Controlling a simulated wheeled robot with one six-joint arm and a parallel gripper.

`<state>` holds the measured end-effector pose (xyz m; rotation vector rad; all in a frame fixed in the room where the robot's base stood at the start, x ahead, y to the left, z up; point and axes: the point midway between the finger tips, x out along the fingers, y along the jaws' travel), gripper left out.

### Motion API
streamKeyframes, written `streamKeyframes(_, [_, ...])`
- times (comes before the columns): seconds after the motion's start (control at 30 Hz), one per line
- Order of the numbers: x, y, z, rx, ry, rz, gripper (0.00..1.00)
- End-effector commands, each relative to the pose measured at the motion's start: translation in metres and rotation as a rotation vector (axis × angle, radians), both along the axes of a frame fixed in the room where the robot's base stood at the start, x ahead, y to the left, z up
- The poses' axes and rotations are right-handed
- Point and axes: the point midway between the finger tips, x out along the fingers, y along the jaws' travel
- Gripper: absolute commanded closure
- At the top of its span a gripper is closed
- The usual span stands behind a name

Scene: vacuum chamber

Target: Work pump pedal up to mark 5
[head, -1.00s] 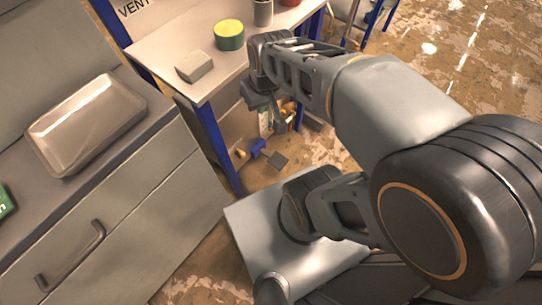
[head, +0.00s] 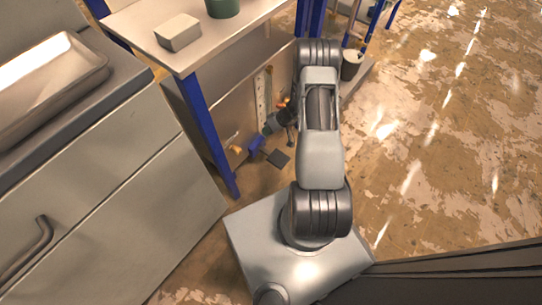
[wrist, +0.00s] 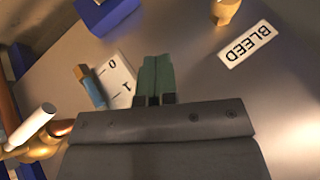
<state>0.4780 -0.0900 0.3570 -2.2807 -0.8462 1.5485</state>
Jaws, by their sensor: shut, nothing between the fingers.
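In the head view a blue block (head: 257,144) and a dark flat plate (head: 279,158) sit low by the bench leg; they look like the pump and its pedal. My gripper (head: 269,127) is down close to the blue block, partly hidden by my arm. In the wrist view my gripper (wrist: 157,62) is shut and empty, its greenish fingertips together. A white scale (wrist: 117,75) with marks 0 and 1 lies left of the fingers; higher marks are hidden. A blue and orange piece (wrist: 90,86) is beside the scale. A blue block (wrist: 105,14) is at the top; contact cannot be told.
A BLEED label (wrist: 247,44) and a brass-coloured knob (wrist: 226,10) are at the upper right of the wrist view. Copper pipework (wrist: 40,150) is at lower left. The bench (head: 235,40) overhangs the area, with a blue leg (head: 212,135).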

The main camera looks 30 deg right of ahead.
Motion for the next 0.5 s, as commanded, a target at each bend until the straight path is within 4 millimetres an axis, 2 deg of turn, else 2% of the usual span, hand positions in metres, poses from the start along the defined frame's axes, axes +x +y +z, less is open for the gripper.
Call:
streamKeyframes(0.03, [-0.002,-0.002,-0.014,0.003,-0.005,-0.006,1.0])
streamKeyframes(0.2, [-0.004,-0.006,-0.032,0.003,-0.021,-0.013,1.0])
streamKeyframes(0.5, [-0.005,-0.006,-0.034,0.002,-0.024,-0.013,1.0])
